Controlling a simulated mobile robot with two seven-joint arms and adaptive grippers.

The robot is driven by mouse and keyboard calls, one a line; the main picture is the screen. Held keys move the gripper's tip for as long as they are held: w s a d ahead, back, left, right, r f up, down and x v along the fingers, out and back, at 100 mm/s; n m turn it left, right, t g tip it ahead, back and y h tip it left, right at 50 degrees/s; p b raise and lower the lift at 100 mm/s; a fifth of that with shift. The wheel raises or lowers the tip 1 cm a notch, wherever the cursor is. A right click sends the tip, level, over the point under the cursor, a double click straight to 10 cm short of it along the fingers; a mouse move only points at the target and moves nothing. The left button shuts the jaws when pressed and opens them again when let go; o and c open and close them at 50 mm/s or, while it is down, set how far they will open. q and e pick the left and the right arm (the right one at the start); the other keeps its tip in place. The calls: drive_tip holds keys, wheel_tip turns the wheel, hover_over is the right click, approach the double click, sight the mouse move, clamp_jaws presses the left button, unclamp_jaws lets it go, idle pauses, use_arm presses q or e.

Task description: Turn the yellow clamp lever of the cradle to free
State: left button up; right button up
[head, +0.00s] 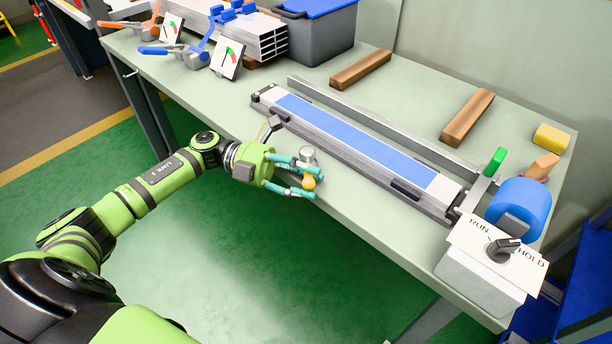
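A yellow knob (309,183), which looks like the end of the clamp lever, shows at the near edge of the bench, below a silver round cap (307,154). My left gripper (316,184) reaches in from the left, with its teal fingers apart on either side of the yellow knob. I cannot tell whether either finger touches it. The rest of the lever is hidden by the fingers. Behind it lies a long grey cradle-like bed (262,98) with a blue strip (350,140) on top. My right gripper is not in view.
A RUN/HOLD switch box (480,280) and a blue cylinder (520,208) stand at the right end. A grey bin (315,40), metal profiles (262,42) and dial cards (228,58) stand at the back left.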

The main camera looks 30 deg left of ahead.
use_arm(q)
drive_tip(key=s+a, duration=0.1)
drive_tip(key=a, duration=1.1)
drive_tip(key=shift+s, duration=0.1)
